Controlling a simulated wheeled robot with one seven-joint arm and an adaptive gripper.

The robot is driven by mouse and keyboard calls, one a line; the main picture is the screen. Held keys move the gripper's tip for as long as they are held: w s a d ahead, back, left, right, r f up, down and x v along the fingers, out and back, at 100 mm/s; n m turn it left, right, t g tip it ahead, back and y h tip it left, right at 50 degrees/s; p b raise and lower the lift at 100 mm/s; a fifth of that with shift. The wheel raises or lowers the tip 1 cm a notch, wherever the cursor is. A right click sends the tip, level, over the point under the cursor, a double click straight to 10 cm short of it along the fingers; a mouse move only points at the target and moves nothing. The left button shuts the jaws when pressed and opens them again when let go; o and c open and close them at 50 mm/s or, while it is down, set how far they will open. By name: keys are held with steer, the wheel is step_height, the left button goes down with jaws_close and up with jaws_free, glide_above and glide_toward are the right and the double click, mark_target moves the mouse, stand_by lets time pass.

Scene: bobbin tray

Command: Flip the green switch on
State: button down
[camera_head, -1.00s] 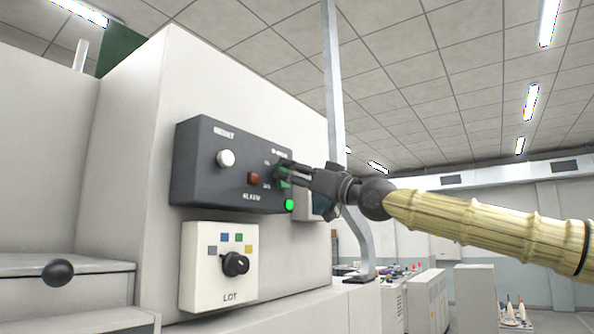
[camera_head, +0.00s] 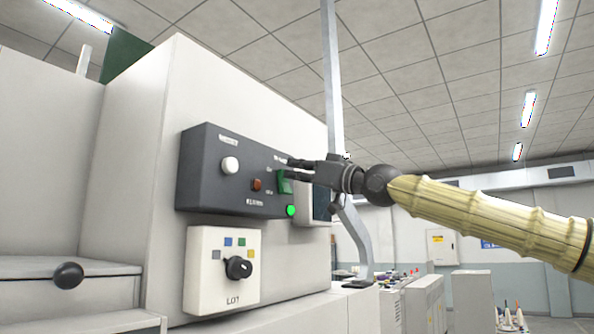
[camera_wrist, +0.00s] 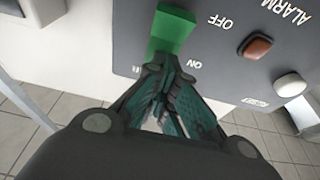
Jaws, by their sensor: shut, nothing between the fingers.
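The green switch (camera_head: 284,184) is on the right part of the dark control box (camera_head: 215,190). Its lower part appears to stand out from the panel. In the wrist view, upside down, the green switch (camera_wrist: 173,30) lies beside the OFF and ON labels. My gripper (camera_head: 291,163) is shut and empty, with its tips at the switch's upper end. In the wrist view the tips (camera_wrist: 166,62) are at the ON end, close to the switch; I cannot tell whether they touch. A green lamp (camera_head: 291,211) below the switch is lit.
A white button (camera_head: 230,165) and a red-brown button (camera_head: 257,184) are left of the switch. A LOT box with a black knob (camera_head: 238,267) is below. A grey post (camera_head: 336,110) rises behind my gripper. Open room lies to the right.

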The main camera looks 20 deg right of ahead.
steer(key=shift+w+g+h, duration=0.35)
steer(key=shift+g+h, duration=0.45)
steer(key=shift+g, duration=0.2)
steer(key=c, duration=1.7)
jaws_free()
steer(key=o, duration=0.6)
steer(key=shift+w+d+f, duration=0.1)
steer(key=shift+w, duration=0.15)
steer(key=shift+s+a+r+v, duration=0.1)
steer(key=shift+s+a+v, duration=0.05)
steer(key=shift+v, duration=1.75)
steer(key=shift+s+a+r+v, duration=0.1)
steer(key=shift+a+v, duration=0.05)
steer(key=shift+v, duration=1.75)
steer(key=shift+s+a+r+v, duration=0.1)
steer(key=shift+s+a+v, duration=0.05)
steer(key=shift+v, duration=1.75)
